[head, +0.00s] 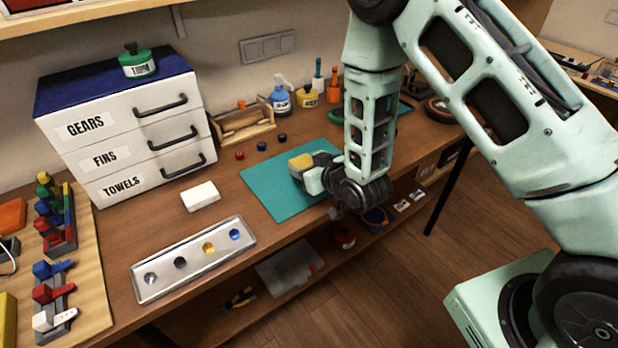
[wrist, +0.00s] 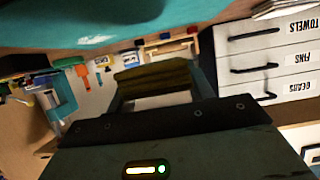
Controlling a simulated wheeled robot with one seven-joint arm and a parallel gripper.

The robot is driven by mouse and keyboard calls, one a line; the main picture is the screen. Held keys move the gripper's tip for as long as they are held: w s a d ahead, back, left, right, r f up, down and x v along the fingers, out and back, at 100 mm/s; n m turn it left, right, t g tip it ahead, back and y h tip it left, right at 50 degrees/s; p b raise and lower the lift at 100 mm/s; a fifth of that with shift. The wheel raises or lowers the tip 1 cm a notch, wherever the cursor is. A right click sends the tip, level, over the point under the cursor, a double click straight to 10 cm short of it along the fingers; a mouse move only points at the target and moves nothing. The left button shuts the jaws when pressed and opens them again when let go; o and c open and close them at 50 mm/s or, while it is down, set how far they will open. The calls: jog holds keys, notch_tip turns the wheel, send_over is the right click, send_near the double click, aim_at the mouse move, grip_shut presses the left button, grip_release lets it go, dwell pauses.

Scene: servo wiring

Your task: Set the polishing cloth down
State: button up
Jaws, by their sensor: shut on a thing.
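The polishing cloth (head: 300,162) is a small yellow folded pad at the tip of my gripper (head: 305,168) in the head view. My gripper is shut on it and points left, over the teal mat (head: 272,200). In the wrist view the cloth (wrist: 152,76) shows as a dark olive-yellow pad between the fingers of my gripper (wrist: 155,90). I cannot tell whether the cloth touches the mat or is held just above it. My wrist hides part of the mat's right side.
A white block (head: 201,196) and a metal tray (head: 195,260) with several coloured round pieces lie left of the mat. Small red and blue caps (head: 261,146) lie behind it. A labelled drawer cabinet (head: 130,130) stands at back left. The mat's front left is clear.

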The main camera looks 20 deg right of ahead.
jog(key=shift+f+p, duration=0.5)
jog(key=shift+f, duration=2.4)
jog(key=shift+f, duration=0.1)
jog(key=o, duration=0.9)
jog(key=shift+o, duration=0.2)
jog(key=v, duration=1.2)
